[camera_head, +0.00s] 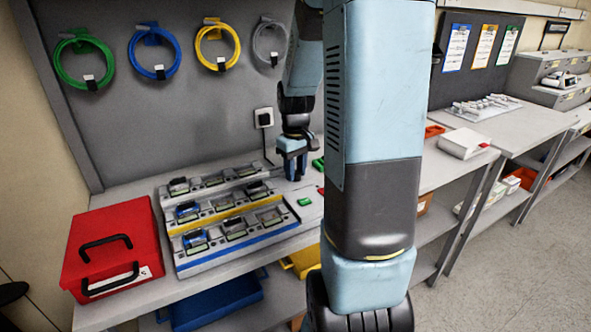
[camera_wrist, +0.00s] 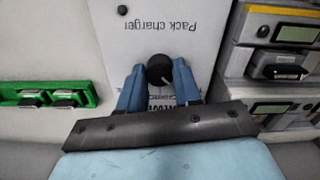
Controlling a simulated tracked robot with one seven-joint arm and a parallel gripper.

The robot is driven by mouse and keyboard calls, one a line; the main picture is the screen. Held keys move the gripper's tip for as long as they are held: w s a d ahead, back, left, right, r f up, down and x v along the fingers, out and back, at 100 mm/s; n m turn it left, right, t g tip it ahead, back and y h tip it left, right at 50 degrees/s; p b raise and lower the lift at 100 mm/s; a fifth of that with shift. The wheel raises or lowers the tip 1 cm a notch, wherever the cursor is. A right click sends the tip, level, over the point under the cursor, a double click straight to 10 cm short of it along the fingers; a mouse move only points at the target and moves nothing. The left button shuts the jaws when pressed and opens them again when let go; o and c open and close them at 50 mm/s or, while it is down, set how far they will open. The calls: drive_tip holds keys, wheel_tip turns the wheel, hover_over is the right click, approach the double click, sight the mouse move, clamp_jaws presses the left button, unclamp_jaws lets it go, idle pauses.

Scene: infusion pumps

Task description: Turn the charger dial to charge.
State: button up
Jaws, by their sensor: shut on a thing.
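The charger dial is a round black knob (camera_wrist: 160,70) with a light pointer line, seen in the wrist view on a pale panel (camera_wrist: 190,20) lettered "Pack charger", which appears upside down. My gripper (camera_wrist: 160,80) has its blue fingers on both sides of the dial and is shut on it. More lettering below the dial is partly covered by the fingers. In the head view my gripper (camera_head: 292,172) points down at the back right of the bench, and the dial is hidden there.
A stepped rack of several pumps (camera_head: 225,213) stands left of my gripper. A red case (camera_head: 110,247) sits at the bench's left end. In the wrist view a green tray (camera_wrist: 52,96) lies to the left. Coloured cable coils (camera_head: 153,52) hang on the wall.

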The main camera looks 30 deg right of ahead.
drive_tip(key=shift+m, duration=0.3)
drive_tip(key=m, duration=0.3)
drive_tip(key=shift+m, duration=0.4)
drive_tip(key=m, duration=0.4)
drive_tip(key=shift+m, duration=0.3)
drive_tip(key=o, duration=1)
drive_tip(key=shift+o, duration=0.2)
drive_tip(key=shift+r, duration=0.15)
wheel_tip(320, 180, up, 14)
drive_tip(key=shift+f, duration=0.25)
